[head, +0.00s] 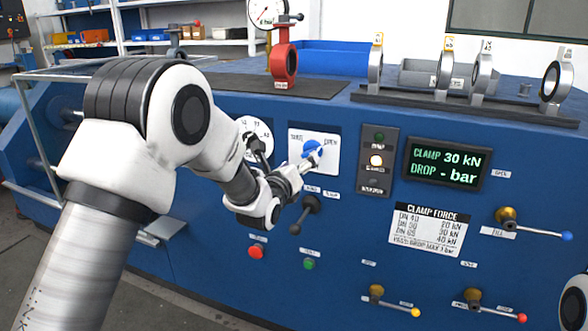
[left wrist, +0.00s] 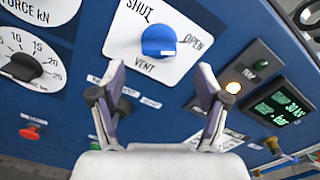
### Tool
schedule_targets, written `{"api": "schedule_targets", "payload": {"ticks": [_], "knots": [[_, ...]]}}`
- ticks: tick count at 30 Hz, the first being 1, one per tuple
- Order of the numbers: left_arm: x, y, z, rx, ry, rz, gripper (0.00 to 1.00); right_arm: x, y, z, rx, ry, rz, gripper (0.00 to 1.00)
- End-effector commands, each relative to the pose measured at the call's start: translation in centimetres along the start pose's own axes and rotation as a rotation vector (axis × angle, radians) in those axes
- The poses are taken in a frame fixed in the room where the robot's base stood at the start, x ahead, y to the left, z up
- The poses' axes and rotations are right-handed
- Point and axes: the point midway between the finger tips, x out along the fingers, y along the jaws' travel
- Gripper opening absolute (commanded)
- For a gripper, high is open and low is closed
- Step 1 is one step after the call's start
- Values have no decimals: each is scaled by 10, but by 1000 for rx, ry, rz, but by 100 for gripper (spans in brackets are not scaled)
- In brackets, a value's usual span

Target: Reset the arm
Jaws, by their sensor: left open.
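My left arm reaches in from the left in the head view. My left gripper (head: 307,170) is at the front of the blue panel, just below the blue knob (head: 312,147). In the left wrist view the gripper (left wrist: 160,82) is open, with nothing between its fingers. The blue knob (left wrist: 158,40) shows beyond the fingertips, on a white plate (left wrist: 122,38) marked SHUT, OPEN and VENT. A white mark is on the knob's lower side. In the head view a fingertip overlaps the knob; I cannot tell whether they touch. My right gripper is out of view.
Right of the knob are a lit lamp (head: 376,161) and a display (head: 446,164) reading clamp 30 kN. A black lever (head: 304,213) is just below my left gripper. A red valve (head: 284,62) and upright rings (head: 481,75) stand on top. Coloured-tipped levers (head: 533,226) project at right.

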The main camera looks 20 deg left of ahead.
Motion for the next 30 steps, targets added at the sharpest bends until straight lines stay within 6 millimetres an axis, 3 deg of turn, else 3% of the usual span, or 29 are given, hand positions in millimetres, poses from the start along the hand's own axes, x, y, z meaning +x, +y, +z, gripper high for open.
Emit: {"api": "schedule_targets", "payload": {"ticks": [3,7,20,22,26,30], "knots": [[-26,0,0,0,1,0,75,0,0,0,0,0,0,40],[-40,0,0,0,-1,-1,75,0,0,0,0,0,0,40],[-42,0,0,-1,-1,0,75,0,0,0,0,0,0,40],[-42,4,-8,-1,11,6,75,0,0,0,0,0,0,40],[-45,34,-60,-6,92,53,75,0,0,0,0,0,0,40],[-79,91,-159,-18,274,161,75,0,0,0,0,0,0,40]]}}
